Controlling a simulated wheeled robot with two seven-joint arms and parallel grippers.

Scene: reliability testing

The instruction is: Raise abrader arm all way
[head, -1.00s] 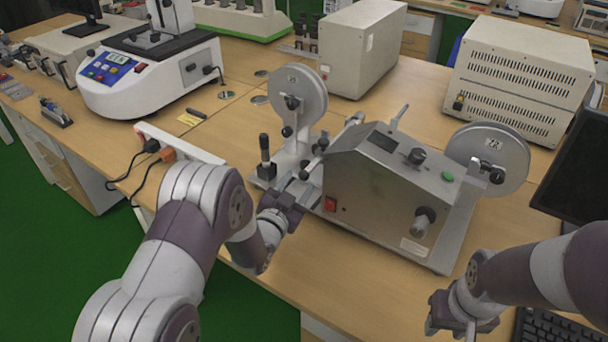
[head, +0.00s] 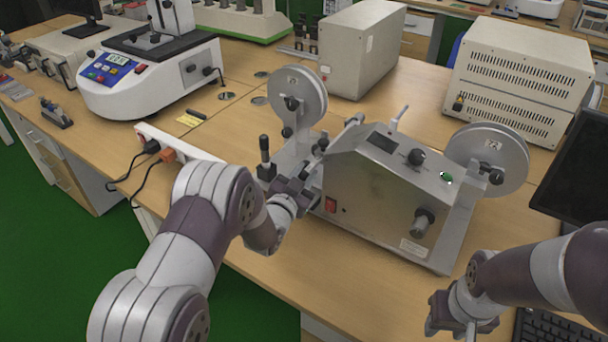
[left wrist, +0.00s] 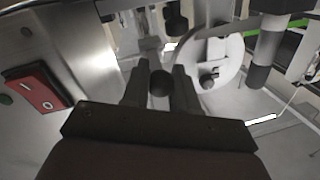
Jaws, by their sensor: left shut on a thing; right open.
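The abrader is the grey metal machine (head: 385,195) on the bench, with a round wheel (head: 297,97) at its left and another wheel (head: 487,158) at its right. My left gripper (head: 300,182) is at the left side of the machine's housing, below the left wheel. In the left wrist view its two fingers (left wrist: 160,85) close around a small round black knob (left wrist: 160,83). The arm that the knob belongs to is mostly hidden by my gripper. My right gripper (head: 460,315) is open and empty at the lower right, apart from the machine.
A red power switch (head: 330,205) sits on the housing near my left gripper; it also shows in the left wrist view (left wrist: 38,88). A black-topped post (head: 265,150) stands close by on the left. A power strip (head: 180,145) with cables lies left of the machine. A monitor (head: 575,165) is at right.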

